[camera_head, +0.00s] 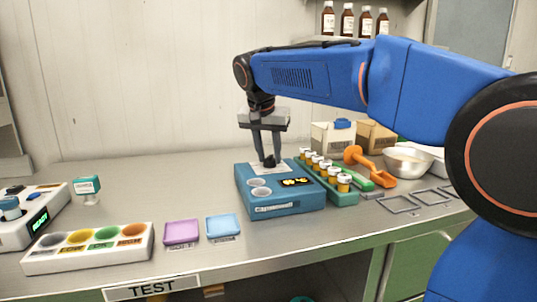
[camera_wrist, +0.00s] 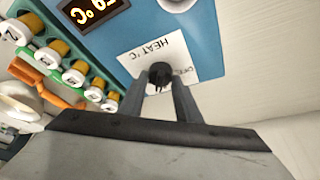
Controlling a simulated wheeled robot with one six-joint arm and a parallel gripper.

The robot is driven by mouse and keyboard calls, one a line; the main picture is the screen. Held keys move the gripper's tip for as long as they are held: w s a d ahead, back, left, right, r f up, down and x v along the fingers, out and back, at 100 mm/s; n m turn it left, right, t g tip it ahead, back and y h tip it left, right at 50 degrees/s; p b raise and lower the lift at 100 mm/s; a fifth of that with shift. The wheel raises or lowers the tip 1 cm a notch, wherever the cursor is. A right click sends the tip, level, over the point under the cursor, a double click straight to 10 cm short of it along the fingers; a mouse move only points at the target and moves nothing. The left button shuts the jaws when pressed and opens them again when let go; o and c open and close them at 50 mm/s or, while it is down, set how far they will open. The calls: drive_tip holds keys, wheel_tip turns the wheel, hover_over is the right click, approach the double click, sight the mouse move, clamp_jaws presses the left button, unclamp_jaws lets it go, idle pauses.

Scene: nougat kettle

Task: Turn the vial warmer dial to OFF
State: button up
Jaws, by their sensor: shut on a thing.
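The vial warmer (camera_head: 280,207) is a blue box on the bench with a lit yellow display (camera_head: 296,182) and two round wells (camera_head: 260,187) on its top. Its black dial (camera_wrist: 160,70) sits on a white label (camera_wrist: 150,52) reading "HEAT °C", with small lettering beside the dial that I cannot read surely. My gripper (camera_head: 268,162) points down at the back of the warmer's top. In the wrist view its two fingers (camera_wrist: 172,88) are shut on the dial, one on each side. The dial's pointer direction is not clear.
Purple (camera_head: 182,232) and blue (camera_head: 222,226) trays lie to the left. The bench behind the trays is clear.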

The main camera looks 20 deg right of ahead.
drive_tip(key=n+y, duration=0.1)
drive_tip(key=n, duration=0.3)
drive_tip(key=shift+s+d+n+t+y, duration=0.1)
drive_tip(key=shift+d+n+t+y, duration=0.1)
drive_tip(key=shift+n+t+y, duration=0.15)
drive_tip(key=n+y, duration=0.1)
drive_tip(key=n, duration=0.1)
drive_tip(key=n+y, duration=0.1)
drive_tip(key=n, duration=0.2)
drive_tip(key=shift+d, duration=0.2)
drive_tip(key=n+y, duration=0.1)
drive_tip(key=n, duration=0.1)
drive_tip(key=n+g+y, duration=0.1)
drive_tip(key=n, duration=0.2)
drive_tip(key=shift+d+n, duration=0.15)
drive_tip(key=shift+n, duration=0.2)
drive_tip(key=n, duration=0.1)
drive_tip(key=n+g, duration=0.1)
drive_tip(key=n, duration=0.1)
drive_tip(key=n+y, duration=0.1)
drive_tip(key=shift+w+n+g, duration=0.25)
drive_tip(key=shift+n+g, duration=0.1)
drive_tip(key=shift+n, duration=0.05)
drive_tip(key=o, duration=1)
drive_tip(key=shift+d+r, duration=0.1)
drive_tip(key=v, duration=1.7)
drive_tip(key=shift+w+d, duration=0.1)
